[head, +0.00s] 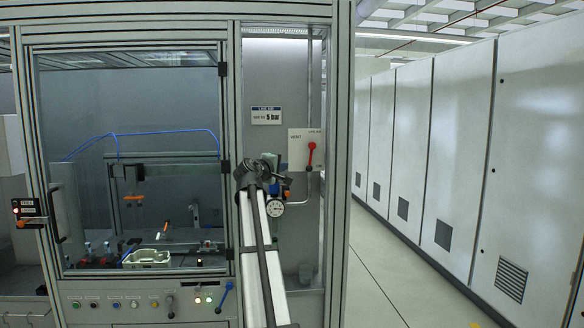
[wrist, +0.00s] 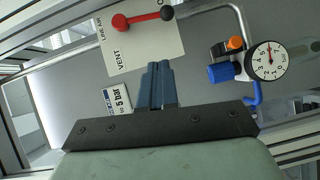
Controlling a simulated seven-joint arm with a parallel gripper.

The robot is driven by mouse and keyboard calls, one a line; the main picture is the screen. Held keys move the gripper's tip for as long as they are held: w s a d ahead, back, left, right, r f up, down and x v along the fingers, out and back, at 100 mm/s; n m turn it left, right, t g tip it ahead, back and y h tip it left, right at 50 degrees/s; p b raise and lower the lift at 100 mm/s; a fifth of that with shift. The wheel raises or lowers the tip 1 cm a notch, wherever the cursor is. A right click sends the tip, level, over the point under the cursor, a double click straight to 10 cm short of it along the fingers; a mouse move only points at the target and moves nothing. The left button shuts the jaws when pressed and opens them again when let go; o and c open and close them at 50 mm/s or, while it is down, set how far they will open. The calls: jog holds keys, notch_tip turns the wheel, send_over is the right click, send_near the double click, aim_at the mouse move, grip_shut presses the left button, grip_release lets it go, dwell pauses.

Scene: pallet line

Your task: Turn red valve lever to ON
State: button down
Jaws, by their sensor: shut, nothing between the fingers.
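The red valve lever (head: 311,156) is on the grey back panel, right of my gripper in the head view. Its red knob points up, beside the word VENT on the white valve plate (head: 298,160). In the wrist view the lever (wrist: 143,17) lies near the top edge, knob to the left and dark pivot to the right. An ON mark is not readable; the plate is cut off there. My gripper (wrist: 158,70) is shut and empty, its blue-grey fingertips apart from the lever. In the head view its fingertips are hard to make out.
A pressure gauge (head: 275,208) with orange and blue fittings sits below and left of the lever. A metal pipe (head: 309,190) runs by it. A sign (head: 266,115) reading 5 bar hangs above. A frame post (head: 340,160) stands right of the panel.

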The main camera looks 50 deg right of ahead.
send_near(310, 163)
jog(key=w+d, duration=0.3)
jog(key=w, duration=0.2)
jog(key=shift+s+d+f, duration=0.1)
jog(key=shift+s+d, duration=0.5)
jog(key=shift+d, duration=0.2)
jog(key=shift+s+d+f, duration=0.1)
jog(key=shift+s+d, duration=0.45)
jog(key=shift+d, duration=0.3)
jog(key=shift+s+d+f+n, duration=0.2)
jog(key=shift+s+d+n, duration=0.1)
jog(key=shift+s+d, duration=0.4)
